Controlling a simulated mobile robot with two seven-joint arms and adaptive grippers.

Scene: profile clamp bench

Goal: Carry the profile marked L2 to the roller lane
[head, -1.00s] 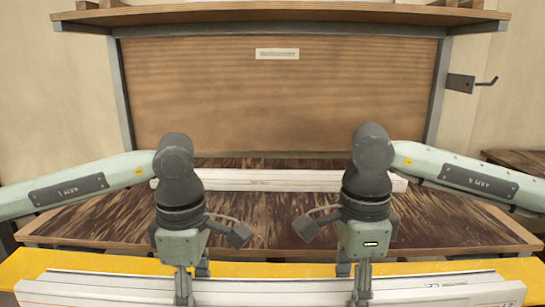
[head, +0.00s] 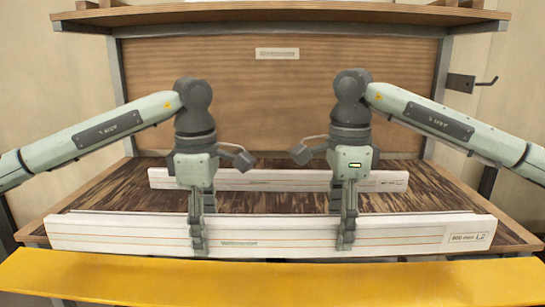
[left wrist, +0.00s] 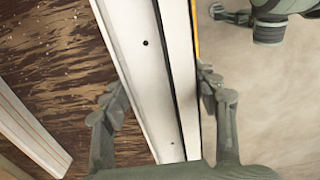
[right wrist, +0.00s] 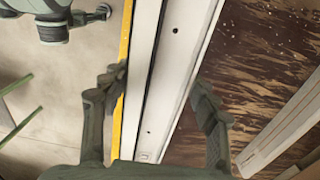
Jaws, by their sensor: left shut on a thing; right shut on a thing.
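The long white profile marked L2 (head: 300,238) runs level across the front of the head view, its label at its right end. My left gripper (head: 198,238) is shut on it left of its middle. My right gripper (head: 346,236) is shut on it right of its middle. The profile's grooved top with small dark holes shows between the fingers in the left wrist view (left wrist: 142,62) and the right wrist view (right wrist: 168,75). It looks held up near the dark bench's front edge; the exact gap below it is hidden. I cannot make out a roller lane.
Another white profile (head: 275,180) lies farther back on the dark wood bench top (head: 420,197). A yellow beam (head: 270,281) crosses the near foreground, now bare. A wooden back panel (head: 280,100), an upper shelf (head: 280,14) and a hook (head: 487,81) are behind.

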